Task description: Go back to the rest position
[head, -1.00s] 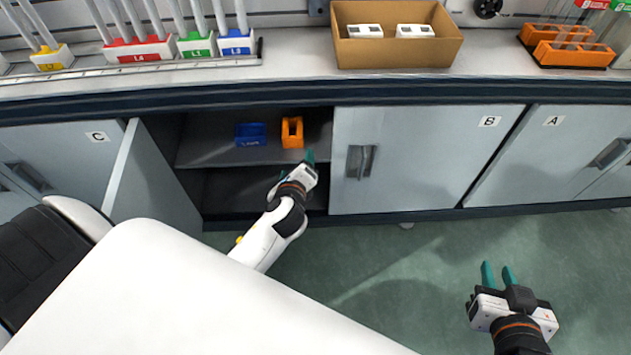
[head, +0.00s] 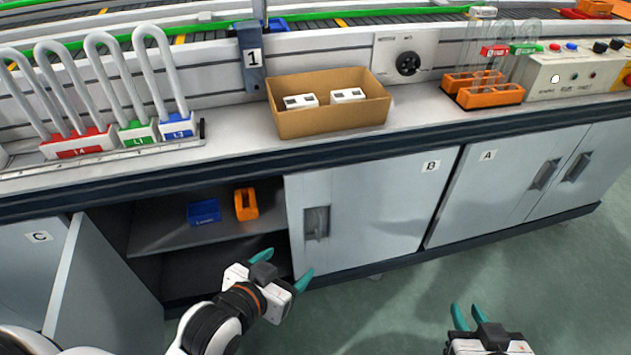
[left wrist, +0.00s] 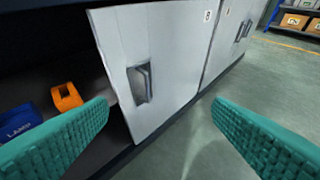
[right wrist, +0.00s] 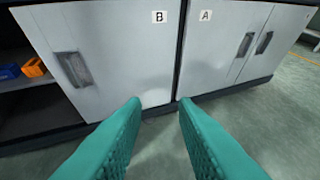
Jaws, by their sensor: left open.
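My left gripper (head: 284,275) is open and empty in front of the open cupboard, near the lower left part of door B (head: 370,210). Its spread teal fingers also show in the left wrist view (left wrist: 160,140), with nothing between them. My right gripper (head: 468,320) is at the lower right of the head view, over the floor. Its teal fingers stand apart and empty in the right wrist view (right wrist: 158,115).
A blue bin (head: 204,212) and an orange holder (head: 246,204) sit on the cupboard shelf. The left door (head: 88,285) stands open. The green floor (head: 570,270) at right is clear.

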